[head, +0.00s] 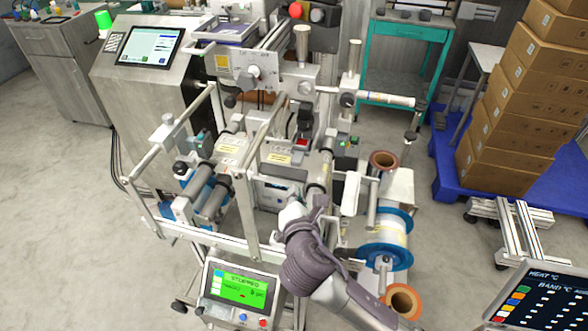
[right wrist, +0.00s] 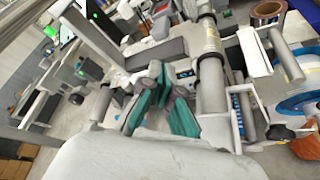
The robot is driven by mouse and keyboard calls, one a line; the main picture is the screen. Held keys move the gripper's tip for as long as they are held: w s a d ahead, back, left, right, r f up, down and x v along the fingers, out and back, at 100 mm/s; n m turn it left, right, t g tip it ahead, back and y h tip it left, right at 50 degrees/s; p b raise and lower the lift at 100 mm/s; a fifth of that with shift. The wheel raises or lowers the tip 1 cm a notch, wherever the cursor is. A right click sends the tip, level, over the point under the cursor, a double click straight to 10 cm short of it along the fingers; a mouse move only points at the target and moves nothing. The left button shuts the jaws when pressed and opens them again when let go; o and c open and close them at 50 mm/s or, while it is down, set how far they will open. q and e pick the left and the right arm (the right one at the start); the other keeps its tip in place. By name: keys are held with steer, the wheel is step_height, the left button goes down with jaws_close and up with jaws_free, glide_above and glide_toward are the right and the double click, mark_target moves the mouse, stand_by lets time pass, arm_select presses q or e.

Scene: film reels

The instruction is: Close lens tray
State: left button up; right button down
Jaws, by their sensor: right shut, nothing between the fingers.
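A pale drawer-like unit (head: 282,190) sits low in the middle of the machine, between the rollers. It may be the lens tray, but I cannot tell for sure, nor how far it stands out. A small box with a blue mark (right wrist: 184,75) shows just past my fingers in the right wrist view. My right gripper (right wrist: 160,82) is shut and empty, its teal fingers pointing into the machine. In the head view my right arm comes from the lower right, and its wrist hides the fingertips and part of the machine's front. My left gripper is not in view.
A metal bar frame (head: 190,240) runs across the machine's front. A green-screen panel (head: 240,292) stands below it. A blue-flanged reel (head: 385,252) and an orange-brown roll (head: 403,300) are right of my arm. Open floor lies at the left.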

steer(key=s+a+r+n+g+h+p, duration=0.1)
steer(key=s+a+r+n+g+h, duration=0.2)
steer(key=a+r+n+h, duration=0.15)
steer(key=n+p, duration=0.1)
glide_toward(291, 170)
steer(key=shift+w+d+f, duration=0.45)
steer(key=shift+w+f, duration=0.15)
steer(key=shift+w+d+f, duration=0.45)
steer(key=shift+w+f, duration=0.15)
steer(key=shift+w+d+r+p, duration=0.15)
steer(key=shift+w+p, duration=0.1)
steer(key=shift+w, duration=0.35)
steer(key=shift+w+d+f+p, duration=0.1)
steer(key=shift+w+d+p, duration=0.15)
steer(key=shift+w, duration=0.3)
steer(key=shift+w+d, duration=0.1)
steer(key=shift+w, duration=0.55)
